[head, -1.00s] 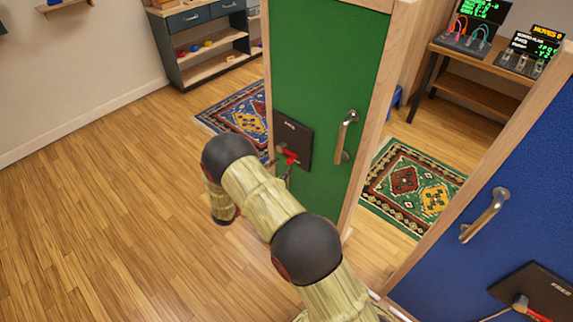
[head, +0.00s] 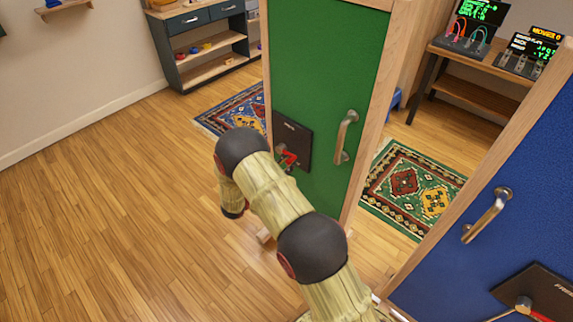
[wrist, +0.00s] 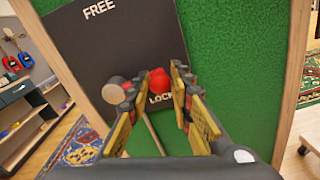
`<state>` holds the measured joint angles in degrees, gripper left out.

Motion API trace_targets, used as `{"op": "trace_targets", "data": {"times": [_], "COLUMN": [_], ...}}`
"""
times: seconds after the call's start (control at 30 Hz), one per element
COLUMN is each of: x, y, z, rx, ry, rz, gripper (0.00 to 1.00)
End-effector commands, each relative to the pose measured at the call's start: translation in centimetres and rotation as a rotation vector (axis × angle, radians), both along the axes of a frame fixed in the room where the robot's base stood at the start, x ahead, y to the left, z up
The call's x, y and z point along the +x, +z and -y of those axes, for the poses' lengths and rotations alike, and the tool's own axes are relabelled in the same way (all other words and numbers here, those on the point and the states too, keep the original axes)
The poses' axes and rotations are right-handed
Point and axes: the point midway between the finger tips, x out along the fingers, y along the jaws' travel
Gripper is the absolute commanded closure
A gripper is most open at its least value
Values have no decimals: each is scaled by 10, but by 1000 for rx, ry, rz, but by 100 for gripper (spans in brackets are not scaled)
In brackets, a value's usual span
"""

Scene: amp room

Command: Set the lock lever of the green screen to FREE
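The green screen (head: 325,60) stands upright ahead of me, with a black lock plate (head: 301,135) on its face. My gripper (wrist: 155,97) is open, with one finger on each side of the red knob. Contact between fingers and knob cannot be made out. In the head view my arm partly covers the lever (head: 289,158).
A metal handle (head: 345,137) is on the green screen right of the plate. A blue screen (head: 500,240) with its own handle and plate stands close on the right. A shelf (head: 205,45) and a table (head: 475,95) stand behind. Open wooden floor (head: 110,200) lies left.

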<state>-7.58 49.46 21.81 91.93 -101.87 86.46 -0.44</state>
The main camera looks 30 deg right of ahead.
Motion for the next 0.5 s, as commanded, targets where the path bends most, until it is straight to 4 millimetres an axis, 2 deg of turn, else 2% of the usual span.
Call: {"op": "trace_targets", "data": {"times": [0.33,0.5], "x": [0,0], "y": [0,0], "z": [0,0], "rx": [0,0], "ry": [0,0], "rz": [0,0], "gripper": [100,100]}}
